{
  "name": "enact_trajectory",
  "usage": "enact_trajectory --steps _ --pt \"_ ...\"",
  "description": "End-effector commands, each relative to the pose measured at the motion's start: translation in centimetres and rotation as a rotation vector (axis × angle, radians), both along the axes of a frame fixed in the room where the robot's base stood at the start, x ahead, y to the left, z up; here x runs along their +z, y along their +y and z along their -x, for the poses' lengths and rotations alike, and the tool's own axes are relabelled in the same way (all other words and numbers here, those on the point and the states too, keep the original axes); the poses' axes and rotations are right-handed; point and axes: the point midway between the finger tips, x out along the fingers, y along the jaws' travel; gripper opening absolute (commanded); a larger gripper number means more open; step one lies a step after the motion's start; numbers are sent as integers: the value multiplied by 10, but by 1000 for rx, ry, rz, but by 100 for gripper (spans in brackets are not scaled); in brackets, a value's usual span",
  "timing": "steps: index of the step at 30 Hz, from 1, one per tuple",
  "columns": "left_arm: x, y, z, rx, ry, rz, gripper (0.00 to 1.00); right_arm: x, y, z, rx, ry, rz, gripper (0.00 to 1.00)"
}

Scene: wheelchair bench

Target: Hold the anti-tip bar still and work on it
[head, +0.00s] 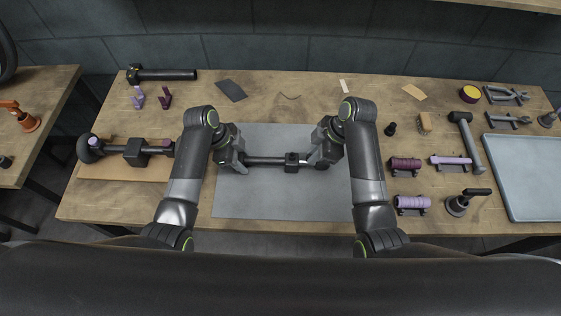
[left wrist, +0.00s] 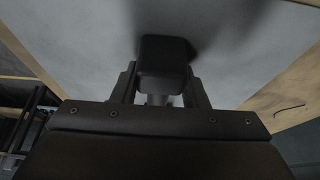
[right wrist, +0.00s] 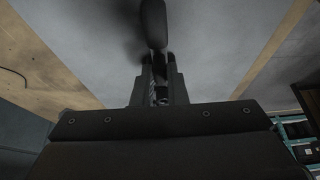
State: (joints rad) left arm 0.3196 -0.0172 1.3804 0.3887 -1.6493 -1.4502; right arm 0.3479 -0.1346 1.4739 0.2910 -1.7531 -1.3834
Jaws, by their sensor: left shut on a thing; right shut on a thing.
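The anti-tip bar (head: 265,160) is a dark bar lying crosswise over the grey mat (head: 280,205), with a dark block (head: 292,160) on it right of its middle. My left gripper (head: 240,162) is shut on the bar's left end. In the left wrist view a dark block-like end (left wrist: 165,60) shows beyond my left fingers (left wrist: 158,95). My right gripper (head: 322,160) is shut on the bar's right end. In the right wrist view a dark rounded part (right wrist: 153,25) sticks out past my right fingers (right wrist: 158,72). The gripped surfaces are hidden by the fingers.
A second bar assembly (head: 135,150) lies on a tan board at the left. A hammer (head: 467,140), purple rolls (head: 412,202), pliers (head: 506,95) and a blue-grey tray (head: 530,175) are at the right. A dark handled tool (head: 165,75) lies at the back left. The front of the mat is clear.

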Motion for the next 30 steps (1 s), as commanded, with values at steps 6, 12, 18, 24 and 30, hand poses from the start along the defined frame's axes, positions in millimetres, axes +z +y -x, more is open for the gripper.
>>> enact_trajectory --steps 6,12,18,24,30 --pt "-1 1 1 0 2 -2 6 0 -10 0 -1 -1 6 0" --pt "-1 1 1 0 2 -3 6 0 -18 0 -1 -1 6 0" --pt "-1 1 1 0 2 -3 6 -1 -24 0 -2 -1 7 0" --pt "-1 1 1 0 2 -4 6 0 -32 0 -2 -1 7 0" --pt "-1 2 1 0 2 -4 6 0 -38 0 -2 -1 7 0"
